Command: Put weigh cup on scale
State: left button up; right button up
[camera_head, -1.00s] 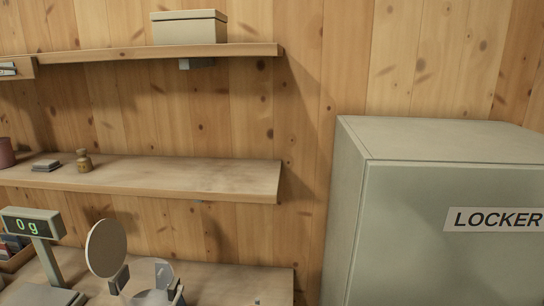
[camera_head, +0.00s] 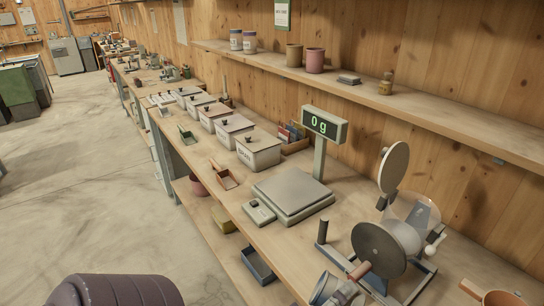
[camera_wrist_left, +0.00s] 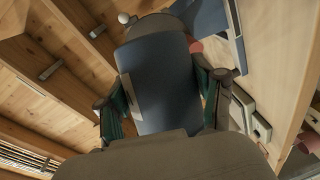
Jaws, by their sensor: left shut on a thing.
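The scale has a bare grey platform (camera_head: 292,196) on the workbench, with a display (camera_head: 324,124) on a post reading 0 g. In the left wrist view, my left gripper (camera_wrist_left: 163,88) is shut on a blue-grey cylindrical cup (camera_wrist_left: 160,75) with a pale label, its green-padded fingers on either side. In the head view, what appears to be this cup (camera_head: 322,288) shows at the bottom edge, in front of the scale and right of it, apart from the platform. My gripper there is mostly cut off. My right gripper is not in view.
A machine with round discs (camera_head: 379,248) and a white-knobbed handle stands right of the scale. A small grey device (camera_head: 259,212) sits at the platform's left edge. Lidded bins (camera_head: 258,152) line the bench beyond. A brown handled vessel (camera_head: 497,298) is at bottom right.

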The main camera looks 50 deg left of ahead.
aim_at(298, 192)
jog(key=j, duration=1.45)
jog(key=i+j+u, duration=0.1)
jog(key=i, duration=0.45)
